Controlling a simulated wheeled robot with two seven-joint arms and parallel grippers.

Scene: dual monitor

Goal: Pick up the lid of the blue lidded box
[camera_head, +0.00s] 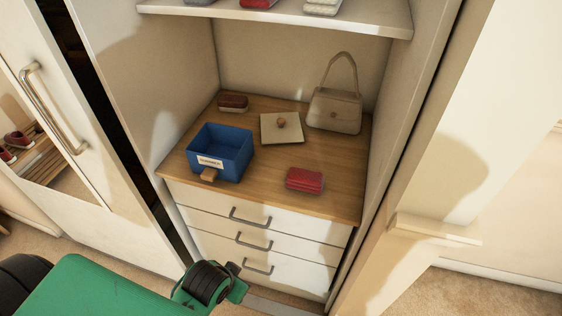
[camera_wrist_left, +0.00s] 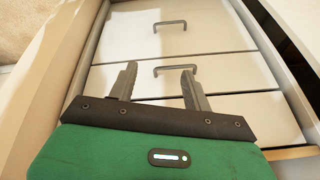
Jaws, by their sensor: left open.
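The blue box (camera_head: 222,150) stands open on the left part of the wooden cabinet top in the head view, with a pale label and a small brown piece at its front. A square cream lid (camera_head: 279,136) with a round brown knob lies flat on the wood to the right of the box, apart from it. My left gripper (camera_wrist_left: 158,82) is open and empty in the left wrist view, in front of the white drawer fronts. In the head view my green left arm is low at the front, below the cabinet top. My right gripper is out of view.
A beige handbag (camera_head: 335,110) stands right of the lid. A red folded item (camera_head: 305,180) lies at the front right and a dark red-brown item (camera_head: 233,103) at the back left. Side walls and an upper shelf (camera_head: 280,12) enclose the top; drawer handles (camera_head: 250,218) stick out below.

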